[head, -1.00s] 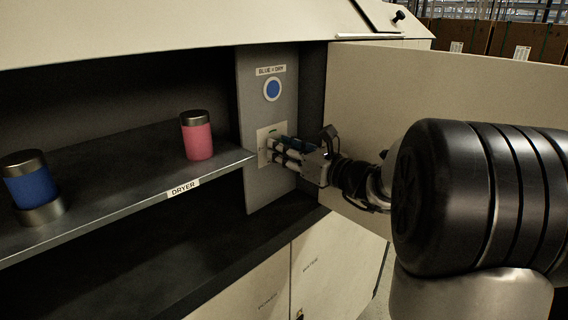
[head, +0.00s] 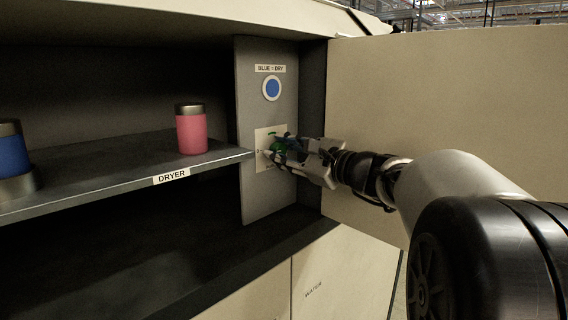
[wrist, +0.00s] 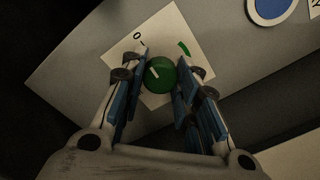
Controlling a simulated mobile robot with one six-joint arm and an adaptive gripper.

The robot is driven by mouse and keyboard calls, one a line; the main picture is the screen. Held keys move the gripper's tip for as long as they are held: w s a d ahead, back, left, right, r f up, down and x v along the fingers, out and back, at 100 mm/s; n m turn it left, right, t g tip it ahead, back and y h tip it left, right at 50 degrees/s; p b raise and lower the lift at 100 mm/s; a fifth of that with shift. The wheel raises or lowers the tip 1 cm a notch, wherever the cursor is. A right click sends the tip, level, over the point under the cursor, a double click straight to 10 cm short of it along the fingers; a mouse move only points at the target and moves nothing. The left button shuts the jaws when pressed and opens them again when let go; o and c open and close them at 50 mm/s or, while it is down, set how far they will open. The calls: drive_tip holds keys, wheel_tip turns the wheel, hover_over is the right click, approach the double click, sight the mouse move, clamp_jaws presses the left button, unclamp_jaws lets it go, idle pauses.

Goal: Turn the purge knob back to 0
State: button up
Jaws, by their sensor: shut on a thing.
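The round green purge knob (wrist: 161,75) sits on a pale dial plate (wrist: 178,28) on the grey panel. A short white mark on the knob lies toward its upper left in the wrist view. A "0" (wrist: 137,36) with a small tick is printed up and left of the knob, and a green arc (wrist: 184,48) is up and right. My gripper (wrist: 163,68) is shut on the knob, with a finger on each side. In the head view my gripper (head: 271,152) covers much of the dial plate (head: 262,138), and the knob is partly hidden.
A blue round indicator (head: 272,88) labelled "BLUE = DRY" is above the dial. A pink canister (head: 191,130) stands on the dryer shelf (head: 110,170), left of the panel. A blue canister (head: 12,155) is at the left edge. A pale panel (head: 440,100) stands behind my arm.

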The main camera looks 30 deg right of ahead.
drive_tip(key=shift+n+b, duration=0.35)
drive_tip(key=shift+n, duration=0.05)
drive_tip(key=o, duration=1.1)
drive_tip(key=v, duration=1.2)
drive_tip(key=shift+d, duration=0.1)
